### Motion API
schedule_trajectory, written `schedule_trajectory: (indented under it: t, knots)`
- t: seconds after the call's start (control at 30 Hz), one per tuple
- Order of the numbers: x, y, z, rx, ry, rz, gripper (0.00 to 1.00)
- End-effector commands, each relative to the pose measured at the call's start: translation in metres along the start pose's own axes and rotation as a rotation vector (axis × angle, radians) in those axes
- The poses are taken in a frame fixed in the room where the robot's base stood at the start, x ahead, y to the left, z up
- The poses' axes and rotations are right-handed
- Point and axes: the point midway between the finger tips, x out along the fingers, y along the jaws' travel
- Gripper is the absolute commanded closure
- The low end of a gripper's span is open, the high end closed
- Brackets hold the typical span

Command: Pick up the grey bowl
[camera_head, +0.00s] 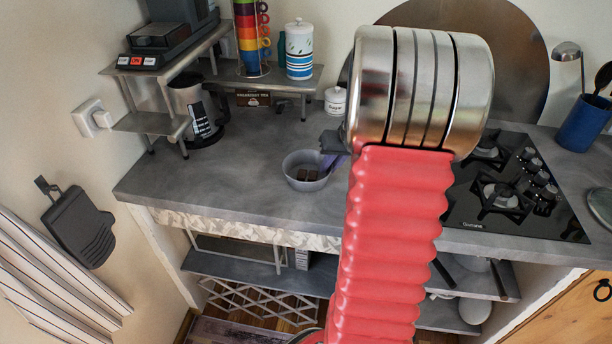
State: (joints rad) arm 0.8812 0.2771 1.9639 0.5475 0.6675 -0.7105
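The grey bowl (305,186) stands upright on the grey counter, left of my red and silver arm. Small dark brown pieces lie inside it. A dark part of my gripper (334,142) shows beside the arm, at the bowl's upper right edge. The rest of the gripper is hidden behind the arm. A small purple thing shows at the bowl's right rim, and I cannot tell what it is. I cannot see whether the fingers are open or touch the bowl.
A black gas hob (515,190) is to the right, with a blue utensil pot (583,125) behind. A metal shelf (270,82) holds coloured cups (248,35) and a striped canister (299,52). The counter left of the bowl is clear.

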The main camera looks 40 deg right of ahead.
Motion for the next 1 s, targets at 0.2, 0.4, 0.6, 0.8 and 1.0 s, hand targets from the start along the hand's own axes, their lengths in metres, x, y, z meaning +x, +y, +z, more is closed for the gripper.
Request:
schedule_trajectory:
  t: [0.2,0.4,0.6,0.8,1.0]
  knots:
    - [-0.0001,-0.0002,-0.0002,-0.001,0.000,0.000,0.88]
    - [-0.0002,-0.0003,-0.0003,-0.001,0.000,0.000,0.88]
    - [-0.0003,-0.0004,-0.0003,-0.001,0.000,0.000,0.96]
    - [-0.0003,-0.0004,-0.0003,-0.001,0.000,0.000,1.00]
    - [-0.0003,-0.0004,-0.0003,-0.002,0.000,0.000,1.00]
